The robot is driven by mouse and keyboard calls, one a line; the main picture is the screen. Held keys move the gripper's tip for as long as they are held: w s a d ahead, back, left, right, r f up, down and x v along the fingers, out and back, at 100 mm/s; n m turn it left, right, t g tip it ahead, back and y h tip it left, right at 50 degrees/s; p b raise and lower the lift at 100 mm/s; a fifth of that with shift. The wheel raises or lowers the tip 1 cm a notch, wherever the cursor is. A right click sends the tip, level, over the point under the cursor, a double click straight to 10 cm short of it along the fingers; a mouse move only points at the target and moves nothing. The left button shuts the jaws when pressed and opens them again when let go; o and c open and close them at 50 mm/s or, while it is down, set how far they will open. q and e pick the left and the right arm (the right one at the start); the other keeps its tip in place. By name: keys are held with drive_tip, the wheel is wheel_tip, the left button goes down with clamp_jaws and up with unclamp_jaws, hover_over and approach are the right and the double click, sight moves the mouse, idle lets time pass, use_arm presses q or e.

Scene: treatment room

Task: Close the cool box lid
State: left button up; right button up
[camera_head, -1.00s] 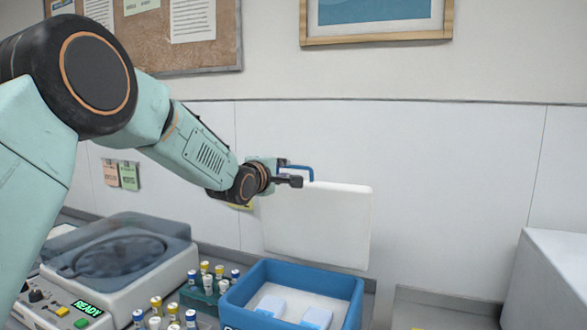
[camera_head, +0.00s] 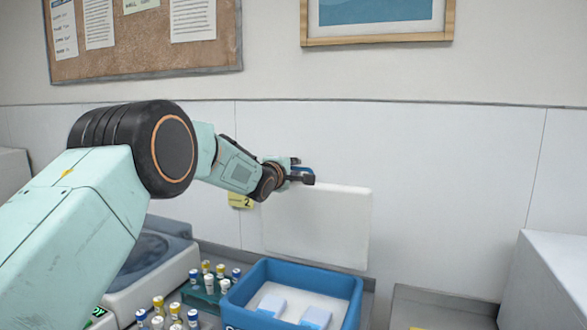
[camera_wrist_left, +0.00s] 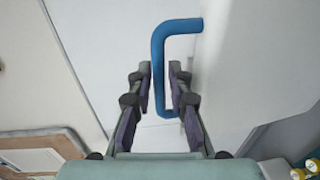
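The blue cool box (camera_head: 310,270) stands open on the counter with pale blue packs inside. Its white lid (camera_head: 318,230) stands upright behind the box, against the wall side. My right gripper is out of view.
A centrifuge (camera_head: 160,280) stands at the left, partly hidden by my left arm. A rack of capped tubes (camera_head: 208,290) is just left of the box. A white block (camera_head: 550,280) stands at the right. The space above the box is clear.

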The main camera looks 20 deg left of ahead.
use_arm(q)
clamp_jaws()
idle(0.8)
